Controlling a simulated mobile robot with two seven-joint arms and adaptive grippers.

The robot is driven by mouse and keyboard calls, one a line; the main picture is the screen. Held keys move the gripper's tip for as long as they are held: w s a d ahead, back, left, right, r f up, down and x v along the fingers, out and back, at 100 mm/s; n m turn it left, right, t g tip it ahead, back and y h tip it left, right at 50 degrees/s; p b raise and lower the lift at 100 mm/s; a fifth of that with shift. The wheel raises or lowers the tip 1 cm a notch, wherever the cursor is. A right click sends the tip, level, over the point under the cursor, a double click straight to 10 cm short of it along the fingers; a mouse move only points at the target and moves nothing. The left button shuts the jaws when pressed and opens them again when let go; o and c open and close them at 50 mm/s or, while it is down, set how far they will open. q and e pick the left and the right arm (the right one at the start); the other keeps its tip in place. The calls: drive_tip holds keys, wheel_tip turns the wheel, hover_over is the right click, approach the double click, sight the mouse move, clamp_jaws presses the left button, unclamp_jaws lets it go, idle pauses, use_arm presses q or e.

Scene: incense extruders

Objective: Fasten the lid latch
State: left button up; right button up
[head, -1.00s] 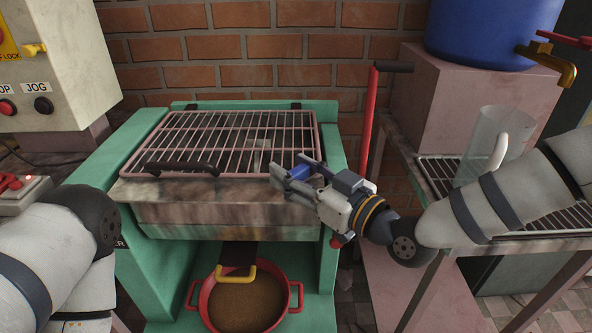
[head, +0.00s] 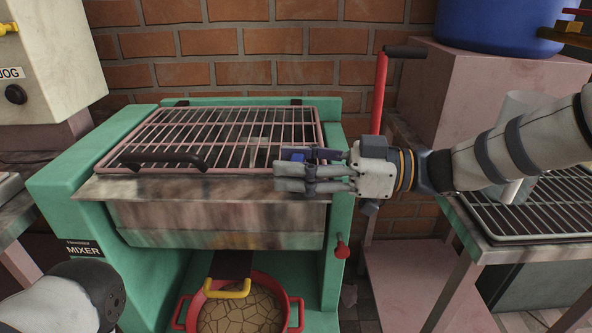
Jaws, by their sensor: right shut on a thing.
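The mixer's lid, a pink wire grille (head: 215,135), lies flat over the trough, with a dark handle (head: 160,161) at its front left. A small blue piece (head: 297,156), apparently the lid latch, shows at the grille's front right corner. My right gripper (head: 290,178) comes in level from the right and is shut on this blue piece. Its fingers hide most of the piece, so I cannot tell how the latch sits. My left gripper is out of view.
The green mixer body (head: 75,185) surrounds the trough. A red pot (head: 298,312) stands below it under a yellow handle (head: 228,293). A red lever (head: 380,95) rises behind my right gripper. A wire rack table (head: 540,205) stands at right.

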drive_tip(key=shift+n+g+b, duration=0.3)
drive_tip(key=shift+n+g, duration=0.2)
drive_tip(key=shift+g, duration=0.4)
drive_tip(key=shift+r+g, duration=0.1)
drive_tip(key=shift+g, duration=0.3)
drive_tip(key=o, duration=1.2)
drive_tip(key=shift+c, duration=0.2)
wheel_tip(320, 180, up, 10)
